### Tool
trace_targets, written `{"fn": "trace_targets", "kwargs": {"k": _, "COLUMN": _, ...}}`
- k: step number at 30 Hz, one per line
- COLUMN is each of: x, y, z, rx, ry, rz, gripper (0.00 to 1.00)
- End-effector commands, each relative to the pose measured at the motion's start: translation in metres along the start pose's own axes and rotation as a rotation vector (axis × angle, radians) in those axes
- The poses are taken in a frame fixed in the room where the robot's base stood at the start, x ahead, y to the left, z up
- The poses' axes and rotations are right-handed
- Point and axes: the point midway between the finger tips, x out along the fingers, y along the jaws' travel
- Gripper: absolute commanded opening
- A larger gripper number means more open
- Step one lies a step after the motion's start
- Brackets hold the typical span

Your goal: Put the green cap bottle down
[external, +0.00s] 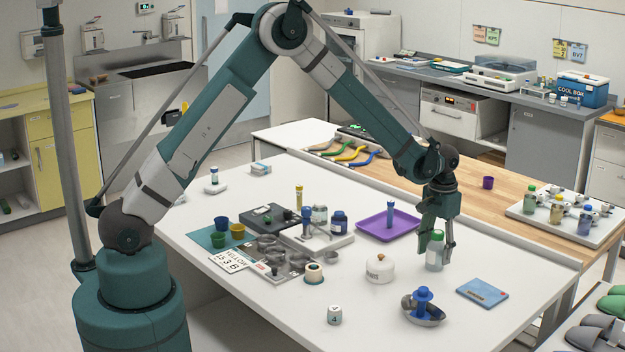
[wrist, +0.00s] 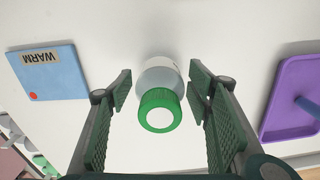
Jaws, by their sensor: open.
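The green cap bottle (external: 434,256) has a clear, whitish body and stands upright on the white table (external: 330,195). In the wrist view the bottle (wrist: 160,97) lies between the two fingers, with a visible space on each side. My gripper (external: 436,252) is open and lowered around the bottle near the table's right part. In the wrist view my gripper (wrist: 160,88) shows its green pads spread apart. In the external view one finger partly hides the bottle.
A purple tray (external: 376,232) with a blue item is left of the bottle. A blue WARM pad (external: 482,292) lies to the right. A white lidded pot (external: 380,269) and a metal dish (external: 423,311) with a blue object stand in front. Bare table surrounds the bottle.

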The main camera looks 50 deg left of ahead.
Motion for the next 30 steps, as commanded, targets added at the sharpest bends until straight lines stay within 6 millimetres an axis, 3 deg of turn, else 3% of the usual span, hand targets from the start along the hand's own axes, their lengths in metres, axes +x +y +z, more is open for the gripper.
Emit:
{"fn": "trace_targets", "kwargs": {"k": 5, "x": -0.004, "y": 0.000, "z": 0.000, "rx": 0.000, "ry": 0.000, "rz": 0.000, "gripper": 0.50}}
{"fn": "trace_targets", "kwargs": {"k": 11, "x": -0.023, "y": 0.000, "z": 0.000, "rx": 0.000, "ry": 0.000, "rz": 0.000, "gripper": 0.50}}
{"fn": "trace_targets", "kwargs": {"k": 24, "x": -0.091, "y": 0.000, "z": 0.000, "rx": 0.000, "ry": 0.000, "rz": 0.000, "gripper": 0.50}}
{"fn": "trace_targets", "kwargs": {"k": 30, "x": -0.114, "y": 0.000, "z": 0.000, "rx": 0.000, "ry": 0.000, "rz": 0.000, "gripper": 0.50}}
